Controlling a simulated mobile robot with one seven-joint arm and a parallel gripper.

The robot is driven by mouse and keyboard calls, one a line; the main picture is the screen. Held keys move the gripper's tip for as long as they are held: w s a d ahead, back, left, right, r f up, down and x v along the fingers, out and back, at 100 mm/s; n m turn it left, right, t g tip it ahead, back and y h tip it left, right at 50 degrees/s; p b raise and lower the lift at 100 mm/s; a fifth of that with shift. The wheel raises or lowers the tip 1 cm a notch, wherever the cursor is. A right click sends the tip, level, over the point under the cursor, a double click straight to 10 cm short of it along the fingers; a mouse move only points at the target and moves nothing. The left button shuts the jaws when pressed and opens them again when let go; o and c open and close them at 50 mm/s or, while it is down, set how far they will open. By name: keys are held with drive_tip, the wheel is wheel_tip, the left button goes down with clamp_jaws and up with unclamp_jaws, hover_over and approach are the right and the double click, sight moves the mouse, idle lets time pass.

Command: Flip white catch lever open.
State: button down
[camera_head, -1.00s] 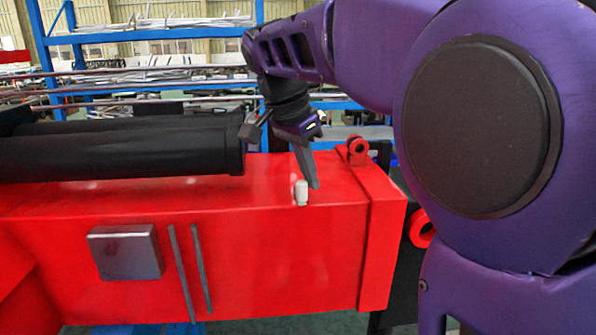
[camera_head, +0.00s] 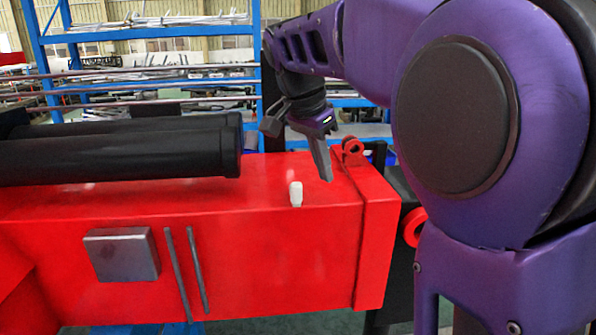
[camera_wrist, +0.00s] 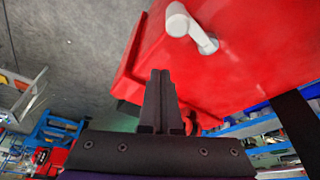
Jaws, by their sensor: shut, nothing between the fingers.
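The white catch lever (camera_head: 296,193) stands near the front top edge of the red beam (camera_head: 270,240), left of my gripper. In the wrist view the lever (camera_wrist: 188,25) shows as a white knob with a short arm on the red surface, ahead of my fingertips and slightly right. My gripper (camera_head: 328,180) points down over the red top, to the right of the lever and apart from it. In the wrist view my gripper (camera_wrist: 160,75) is shut, its two fingers together with nothing between them.
A red lug (camera_head: 353,148) sticks up at the beam's right end, close to my gripper. Black cylinders (camera_head: 120,155) lie along the beam's back left. A grey metal box (camera_head: 122,254) and two grey rods (camera_head: 185,270) are on the front face. Blue racks (camera_head: 45,80) stand behind.

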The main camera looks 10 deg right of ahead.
drive_tip(key=p+v, duration=0.1)
drive_tip(key=v, duration=0.8)
drive_tip(key=shift+w+a, duration=0.15)
drive_tip(key=shift+a, duration=0.25)
drive_tip(key=shift+d, duration=0.1)
